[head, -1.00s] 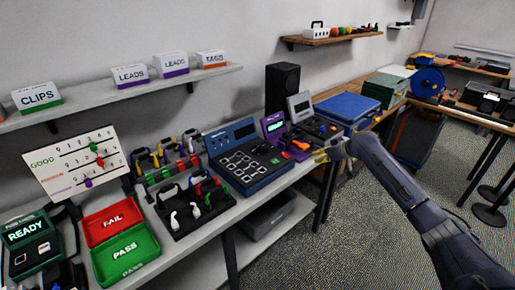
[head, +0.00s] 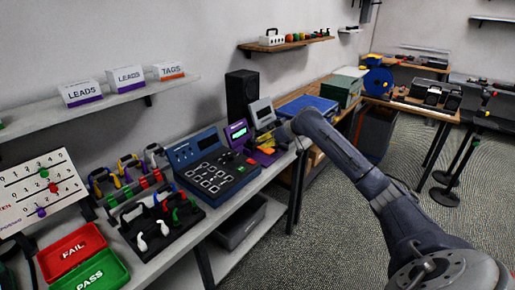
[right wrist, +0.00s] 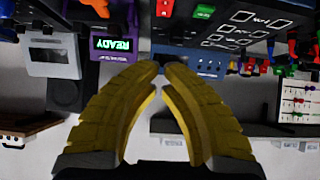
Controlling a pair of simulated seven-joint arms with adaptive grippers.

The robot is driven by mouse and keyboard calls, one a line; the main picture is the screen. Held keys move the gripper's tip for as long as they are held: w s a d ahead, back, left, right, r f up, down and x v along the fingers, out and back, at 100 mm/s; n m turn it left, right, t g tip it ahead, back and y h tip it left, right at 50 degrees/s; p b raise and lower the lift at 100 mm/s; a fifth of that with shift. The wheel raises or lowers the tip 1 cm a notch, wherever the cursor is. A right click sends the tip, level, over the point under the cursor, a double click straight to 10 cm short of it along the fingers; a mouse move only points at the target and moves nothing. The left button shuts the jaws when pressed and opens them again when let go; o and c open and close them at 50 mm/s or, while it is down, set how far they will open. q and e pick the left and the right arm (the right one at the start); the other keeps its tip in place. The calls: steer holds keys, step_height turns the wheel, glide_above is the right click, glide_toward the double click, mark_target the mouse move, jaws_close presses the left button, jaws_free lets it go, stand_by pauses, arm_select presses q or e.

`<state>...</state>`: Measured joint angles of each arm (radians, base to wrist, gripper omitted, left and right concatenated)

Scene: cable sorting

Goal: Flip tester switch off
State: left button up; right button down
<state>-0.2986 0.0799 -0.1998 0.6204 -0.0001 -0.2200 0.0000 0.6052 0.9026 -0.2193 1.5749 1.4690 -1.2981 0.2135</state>
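A blue panel device (head: 212,172) with a dark screen and pale-outlined squares stands on the bench. A purple device (head: 238,132) with a lit green display is right of it; in the right wrist view the purple device (right wrist: 118,20) appears upside down and reads READY. I cannot make out a tester switch or its position. My left gripper is out of view.
A grey-screened device (head: 262,112) and black speaker (head: 241,95) stand behind. A black rack (head: 155,222) with leads, a red FAIL tray (head: 72,246) and a green PASS tray (head: 98,272) lie left. Blue and green boxes are further right.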

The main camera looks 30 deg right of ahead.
glide_above(244, 159)
steer(key=s+d, duration=0.1)
steer(key=s, duration=0.3)
steer(key=f, duration=0.6)
steer(key=shift+w, duration=0.25)
step_height(244, 159, down, 2)
steer(key=shift+d+f, duration=0.1)
steer(key=shift+w+f, duration=0.15)
steer(key=shift+f, duration=0.65)
steer(key=shift+w+f+g, duration=0.35)
steer(key=shift+f+g, duration=0.2)
steer(key=shift+g, duration=0.05)
steer(key=shift+s+r, duration=0.1)
steer(key=shift+s, duration=0.15)
steer(key=shift+s+r, duration=0.1)
steer(key=shift+s, duration=0.4)
